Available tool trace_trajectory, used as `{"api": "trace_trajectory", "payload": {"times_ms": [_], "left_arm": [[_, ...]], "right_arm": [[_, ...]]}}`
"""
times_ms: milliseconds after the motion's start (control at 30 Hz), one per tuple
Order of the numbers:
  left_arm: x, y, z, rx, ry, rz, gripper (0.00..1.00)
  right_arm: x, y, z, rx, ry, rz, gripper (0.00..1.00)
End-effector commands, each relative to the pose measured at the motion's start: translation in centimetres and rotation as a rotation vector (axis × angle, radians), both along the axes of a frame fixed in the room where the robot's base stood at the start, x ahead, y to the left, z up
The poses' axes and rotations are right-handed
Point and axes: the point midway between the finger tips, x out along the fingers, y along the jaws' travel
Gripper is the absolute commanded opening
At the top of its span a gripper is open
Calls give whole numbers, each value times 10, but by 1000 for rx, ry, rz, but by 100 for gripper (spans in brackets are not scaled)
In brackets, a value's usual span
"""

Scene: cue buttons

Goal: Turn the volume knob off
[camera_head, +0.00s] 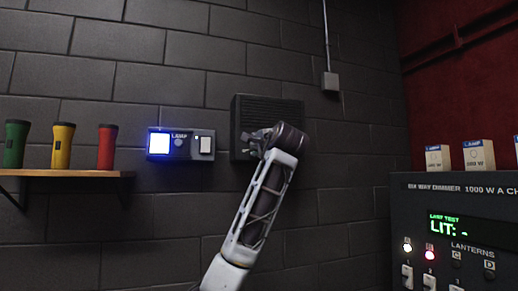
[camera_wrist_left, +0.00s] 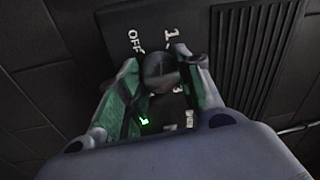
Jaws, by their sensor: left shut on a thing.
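The dark volume knob (camera_wrist_left: 159,70) shows in the left wrist view, on a black panel marked OFF and with white numbers. My left gripper (camera_wrist_left: 160,78) has its fingers on both sides of the knob and is shut on it. The knob's pointer is too blurred to read. In the head view my left gripper (camera_head: 256,140) is at the lower part of the black speaker box (camera_head: 270,108) on the wall; the knob is hidden there. My right gripper is not in view.
A lit lamp panel (camera_head: 181,157) with a switch is left of the speaker box. A wooden shelf (camera_head: 65,173) holds green, yellow and red torches. A dimmer console (camera_head: 450,198) with small boxes on top is at the right. A conduit box (camera_head: 330,82) is above.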

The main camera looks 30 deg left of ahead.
Motion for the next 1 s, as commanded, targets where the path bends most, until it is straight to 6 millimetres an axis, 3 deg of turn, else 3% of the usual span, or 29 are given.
{"api": "trace_trajectory", "payload": {"times_ms": [600, 1000], "left_arm": [[2, -2, -2, -337, -383, 0, 11], [2, -1, -1, -435, -501, 0, 11]], "right_arm": [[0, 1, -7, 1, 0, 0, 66], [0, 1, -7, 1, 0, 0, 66]]}}
